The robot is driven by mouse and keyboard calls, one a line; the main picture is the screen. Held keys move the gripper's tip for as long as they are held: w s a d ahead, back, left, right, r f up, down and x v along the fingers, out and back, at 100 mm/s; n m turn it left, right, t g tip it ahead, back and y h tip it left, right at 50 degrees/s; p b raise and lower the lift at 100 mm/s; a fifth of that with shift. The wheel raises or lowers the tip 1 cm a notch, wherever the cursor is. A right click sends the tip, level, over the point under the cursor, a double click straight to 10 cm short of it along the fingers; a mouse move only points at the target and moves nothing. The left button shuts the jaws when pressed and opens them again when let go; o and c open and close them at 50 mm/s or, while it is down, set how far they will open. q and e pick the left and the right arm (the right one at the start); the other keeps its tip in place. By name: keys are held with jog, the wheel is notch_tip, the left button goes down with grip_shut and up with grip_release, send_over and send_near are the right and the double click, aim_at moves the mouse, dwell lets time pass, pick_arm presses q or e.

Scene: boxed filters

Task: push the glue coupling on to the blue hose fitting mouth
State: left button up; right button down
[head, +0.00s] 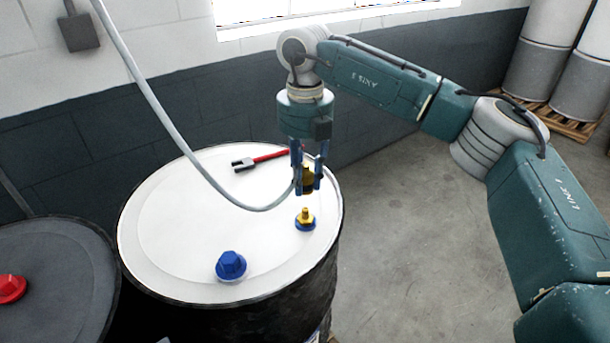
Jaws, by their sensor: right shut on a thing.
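My right gripper (306,186) points down over the right side of the white drum lid and is shut on the glue coupling (307,176), a dark brass piece partly hidden by the fingers. A grey hose (165,118) hangs from the upper left and ends at the coupling. My left gripper is not in view.
The white drum lid (175,225) also carries a blue hexagonal cap (231,265) near its front and a red-handled tool (262,160) at the back. A dark drum with a red cap (11,288) stands at left. Grey drums on a pallet stand at far right; the floor between is clear.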

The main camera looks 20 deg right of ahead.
aim_at(305, 164)
notch_tip(305, 164, down, 2)
jog(key=shift+b, duration=0.55)
jog(key=shift+f+b, duration=0.75)
jog(key=shift+f, duration=0.4)
dwell(0.5)
jog(key=shift+s+f+b, duration=0.15)
jog(key=shift+f+b, duration=1.25)
jog(key=shift+f, duration=0.65)
jog(key=c, duration=1.3)
grip_release()
jog(key=shift+c, duration=0.2)
notch_tip(305, 164, up, 12)
